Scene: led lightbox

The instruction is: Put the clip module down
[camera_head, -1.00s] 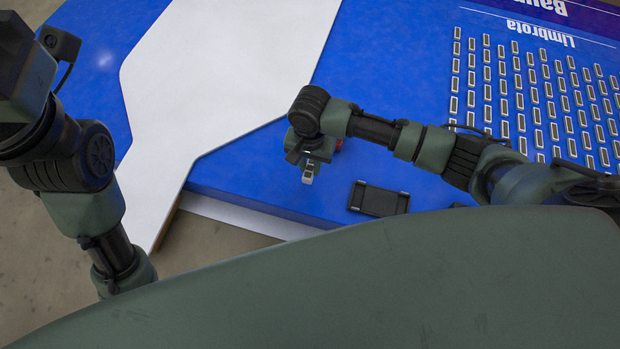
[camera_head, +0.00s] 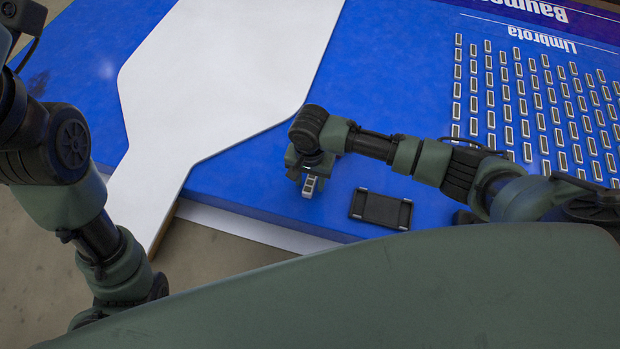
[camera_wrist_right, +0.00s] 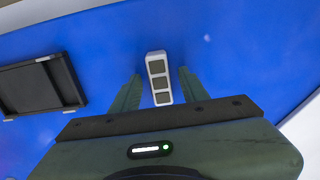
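The clip module (camera_head: 310,186) is a small light grey block with dark square windows on its top. In the right wrist view the clip module (camera_wrist_right: 158,78) lies between the two green fingers, with blue surface visible on both sides of it. My right gripper (camera_wrist_right: 159,88) is open around it, its fingers apart from its sides. In the head view my right gripper (camera_head: 308,174) is low over the blue tabletop (camera_head: 260,185) near its front edge, and partly hides the module. The module appears to rest on the blue top. My left gripper is out of view; only that arm shows.
A black tray-like holder (camera_head: 380,209) lies to the right of the module; it also shows in the wrist view (camera_wrist_right: 38,88). Rows of small grey pieces (camera_head: 540,110) stand at the right. A large white panel (camera_head: 215,75) covers the left. Blue surface between is clear.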

